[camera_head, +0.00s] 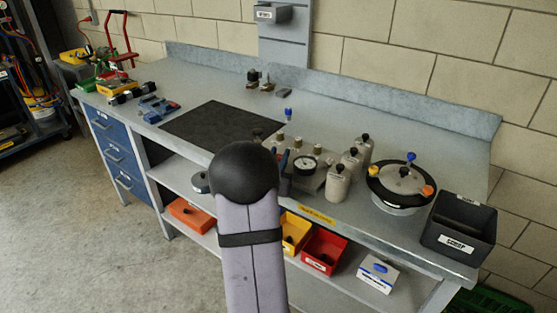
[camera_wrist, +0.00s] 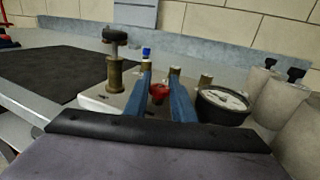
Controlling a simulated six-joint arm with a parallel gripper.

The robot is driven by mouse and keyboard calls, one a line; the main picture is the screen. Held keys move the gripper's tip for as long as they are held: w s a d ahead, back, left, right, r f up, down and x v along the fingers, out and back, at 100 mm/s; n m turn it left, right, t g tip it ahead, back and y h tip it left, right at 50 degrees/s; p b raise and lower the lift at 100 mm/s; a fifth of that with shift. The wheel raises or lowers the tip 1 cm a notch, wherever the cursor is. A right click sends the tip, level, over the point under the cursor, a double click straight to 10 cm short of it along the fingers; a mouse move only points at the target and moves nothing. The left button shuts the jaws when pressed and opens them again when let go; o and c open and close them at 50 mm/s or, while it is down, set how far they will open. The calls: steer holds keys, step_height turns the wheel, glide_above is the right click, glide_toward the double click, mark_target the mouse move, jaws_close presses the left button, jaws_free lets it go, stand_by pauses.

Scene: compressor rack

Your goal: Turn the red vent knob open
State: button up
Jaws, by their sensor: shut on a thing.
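The red vent knob (camera_wrist: 158,92) shows in the wrist view, low on the pale valve block (camera_wrist: 97,104). It sits between the two blue fingers of my gripper (camera_wrist: 159,78), which are shut on it. The knob's lower part is hard to make out. In the head view my arm's dark round joint hides the knob, and only a bit of blue finger shows beside it. A black-topped brass valve (camera_wrist: 114,72) stands left of the fingers. A round gauge (camera_wrist: 224,104) is close on their right; it also shows in the head view (camera_head: 305,165).
Pale bottles with black caps (camera_head: 338,184) stand right of the gauge. Further right are a round black-rimmed pot (camera_head: 401,185) and a black bin (camera_head: 459,235). A dark mat (camera_head: 219,127) lies left on the bench. The bench's back middle is mostly clear.

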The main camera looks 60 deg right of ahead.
stand_by(0.3)
steer(key=o, duration=1.1)
steer(key=shift+c, duration=0.2)
steer(key=shift+a, duration=0.1)
steer(key=shift+b+v, duration=0.6)
steer(key=shift+v, duration=3)
